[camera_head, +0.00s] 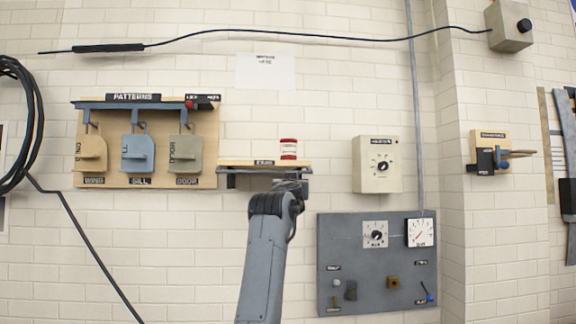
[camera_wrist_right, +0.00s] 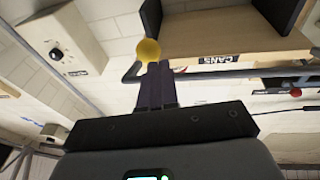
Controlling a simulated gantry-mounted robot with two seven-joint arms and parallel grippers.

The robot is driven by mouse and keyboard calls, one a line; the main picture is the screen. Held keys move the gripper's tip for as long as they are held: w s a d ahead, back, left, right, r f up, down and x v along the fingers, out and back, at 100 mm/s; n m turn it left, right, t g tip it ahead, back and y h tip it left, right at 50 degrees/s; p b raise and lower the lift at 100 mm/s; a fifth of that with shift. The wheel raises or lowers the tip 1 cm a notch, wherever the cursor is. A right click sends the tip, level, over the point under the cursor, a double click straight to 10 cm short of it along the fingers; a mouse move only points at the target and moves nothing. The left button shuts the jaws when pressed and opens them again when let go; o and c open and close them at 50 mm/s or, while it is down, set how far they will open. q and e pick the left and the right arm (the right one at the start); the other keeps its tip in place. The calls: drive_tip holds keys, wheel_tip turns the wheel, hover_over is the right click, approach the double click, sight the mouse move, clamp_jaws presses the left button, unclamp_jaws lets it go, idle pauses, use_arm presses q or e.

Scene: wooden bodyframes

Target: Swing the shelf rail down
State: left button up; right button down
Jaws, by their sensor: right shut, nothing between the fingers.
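The shelf (camera_head: 235,162) is a wooden board on the wall with a small label that reads CANS in the wrist view (camera_wrist_right: 185,44). A thin grey rail (camera_wrist_right: 225,74) runs along the front of the shelf, bent at its left end. A yellow ball (camera_wrist_right: 148,50) shows at that end, just beyond my fingertips. My right gripper (camera_wrist_right: 155,72) is shut and empty, its fingertips at or very close to the rail's end; contact cannot be told. In the head view the right gripper (camera_head: 291,186) is under the shelf's right end, partly hidden by my arm. My left gripper is out of view.
A red and white can (camera_head: 288,148) stands on the shelf. A patterns rack (camera_head: 205,130) hangs to the left. A cream dial box (camera_head: 377,165) and a grey control panel (camera_head: 345,255) are to the right.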

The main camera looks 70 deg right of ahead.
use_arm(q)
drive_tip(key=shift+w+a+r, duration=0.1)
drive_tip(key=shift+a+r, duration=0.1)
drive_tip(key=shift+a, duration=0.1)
use_arm(e)
drive_tip(key=w+r+v, duration=0.1)
drive_tip(key=r+v, duration=0.1)
drive_tip(key=v, duration=1)
drive_tip(key=shift+a+f, duration=0.3)
drive_tip(key=shift+a, duration=0.05)
